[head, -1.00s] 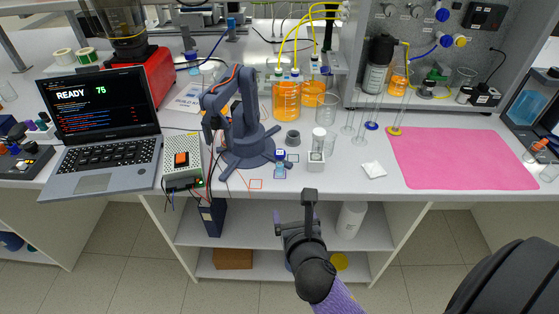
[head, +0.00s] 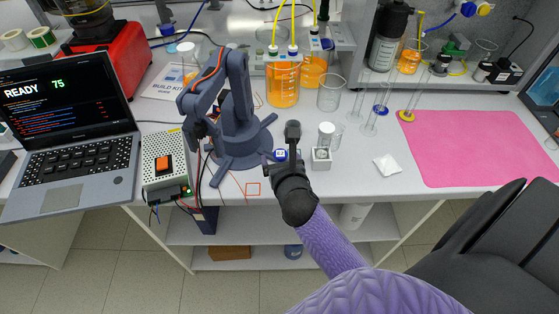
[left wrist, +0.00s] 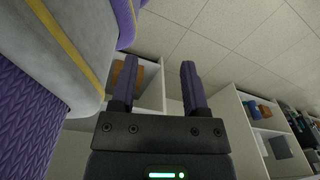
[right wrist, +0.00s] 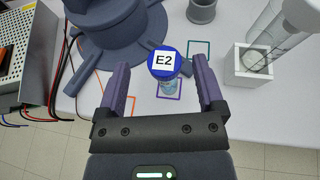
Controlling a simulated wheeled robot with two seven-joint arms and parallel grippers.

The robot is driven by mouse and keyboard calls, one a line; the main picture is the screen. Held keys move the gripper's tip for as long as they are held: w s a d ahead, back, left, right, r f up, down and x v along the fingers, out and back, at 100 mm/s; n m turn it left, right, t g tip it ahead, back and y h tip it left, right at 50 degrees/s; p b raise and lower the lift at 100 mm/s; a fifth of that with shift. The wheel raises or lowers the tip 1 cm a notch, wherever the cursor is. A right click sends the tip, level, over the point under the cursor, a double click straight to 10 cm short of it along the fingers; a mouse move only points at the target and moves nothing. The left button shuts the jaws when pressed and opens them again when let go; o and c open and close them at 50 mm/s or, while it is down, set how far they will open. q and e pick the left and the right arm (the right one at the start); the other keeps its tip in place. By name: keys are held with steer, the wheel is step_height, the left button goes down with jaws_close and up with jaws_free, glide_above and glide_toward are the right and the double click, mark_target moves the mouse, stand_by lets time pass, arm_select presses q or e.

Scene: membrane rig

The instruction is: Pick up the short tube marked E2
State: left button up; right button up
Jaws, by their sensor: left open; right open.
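The short tube marked E2 (right wrist: 164,66) stands upright on the white bench in the right wrist view, with a blue cap and a white E2 label on top. In the head view the tube (head: 280,155) is partly hidden behind my right gripper (head: 292,145). My right gripper (right wrist: 160,92) is open, its fingers on either side of the tube's position in the picture, the tube a little beyond the fingertips. I cannot tell that they touch. My left gripper (left wrist: 188,78) is open and empty, away from the bench, facing shelves and floor.
A blue-grey robot arm (head: 238,130) stands close left of the tube. A white block holder (head: 321,158) with a clear vial is close right. Orange-filled bottles (head: 283,80) stand farther back. A pink mat (head: 470,150) lies right.

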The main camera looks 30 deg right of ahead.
mark_target(279, 152)
steer(key=x, duration=0.2)
steer(key=b+x, duration=0.1)
steer(key=x, duration=0.1)
steer(key=shift+s+d+f, duration=0.1)
steer(key=shift+s+d, duration=0.05)
steer(key=shift+d, duration=0.05)
jaws_close()
